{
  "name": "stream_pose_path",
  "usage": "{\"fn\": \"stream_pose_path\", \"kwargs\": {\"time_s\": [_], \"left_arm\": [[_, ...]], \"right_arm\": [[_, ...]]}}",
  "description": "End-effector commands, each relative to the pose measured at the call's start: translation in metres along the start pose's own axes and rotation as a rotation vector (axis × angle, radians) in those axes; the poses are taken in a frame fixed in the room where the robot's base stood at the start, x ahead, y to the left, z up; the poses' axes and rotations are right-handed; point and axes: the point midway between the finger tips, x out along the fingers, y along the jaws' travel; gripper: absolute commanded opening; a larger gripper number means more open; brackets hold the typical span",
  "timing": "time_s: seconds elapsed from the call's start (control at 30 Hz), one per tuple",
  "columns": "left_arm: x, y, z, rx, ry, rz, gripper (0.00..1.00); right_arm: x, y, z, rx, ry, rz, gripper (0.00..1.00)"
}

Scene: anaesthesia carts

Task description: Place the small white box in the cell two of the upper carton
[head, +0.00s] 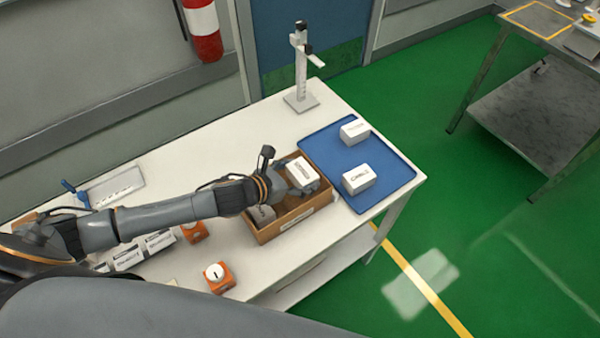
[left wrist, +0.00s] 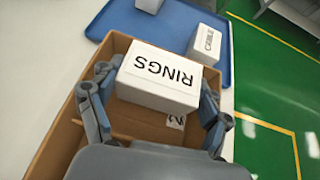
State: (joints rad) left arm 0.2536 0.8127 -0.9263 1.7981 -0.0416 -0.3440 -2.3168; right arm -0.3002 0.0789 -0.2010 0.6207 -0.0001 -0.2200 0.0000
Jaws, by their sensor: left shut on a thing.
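My left gripper (head: 304,184) is shut on a small white box marked RINGS (head: 302,171). The box also shows large in the left wrist view (left wrist: 158,77), tilted between the two fingers (left wrist: 155,100). The gripper holds it over an open brown carton (head: 286,231), toward the carton's far right end. In the left wrist view the carton's wall (left wrist: 52,125) and part of its floor show, with a small white label (left wrist: 176,121) just below the box. The gripper and box hide much of the inside. My right gripper is not in view.
A blue tray (head: 390,188) beside the carton holds a white box marked CABLE (head: 358,179) and another white box (head: 354,131). A gauge stand (head: 301,75) stands behind.

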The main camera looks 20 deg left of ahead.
Motion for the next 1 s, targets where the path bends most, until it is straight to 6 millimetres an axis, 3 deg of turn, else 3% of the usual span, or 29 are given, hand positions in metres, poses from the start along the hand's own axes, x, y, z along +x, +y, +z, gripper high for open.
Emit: {"fn": "stream_pose_path", "kwargs": {"time_s": [0.17,0.2,0.3,0.77,0.83,1.0], "left_arm": [[0.002,0.000,-0.002,0.001,-0.002,-0.001,0.38],[0.002,0.000,-0.002,0.001,-0.001,-0.001,0.81],[0.001,0.000,-0.002,0.001,-0.001,-0.001,1.00],[-0.002,0.000,0.004,-0.001,-0.001,0.000,1.00],[-0.007,0.000,0.013,-0.001,-0.002,0.000,1.00],[-0.037,0.000,0.006,0.003,0.002,-0.001,1.00]], "right_arm": [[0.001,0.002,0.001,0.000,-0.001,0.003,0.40],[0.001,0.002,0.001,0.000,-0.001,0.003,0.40],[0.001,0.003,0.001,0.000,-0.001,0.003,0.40],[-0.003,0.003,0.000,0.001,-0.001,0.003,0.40],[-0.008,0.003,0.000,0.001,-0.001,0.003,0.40],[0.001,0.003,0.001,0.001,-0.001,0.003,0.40]]}}
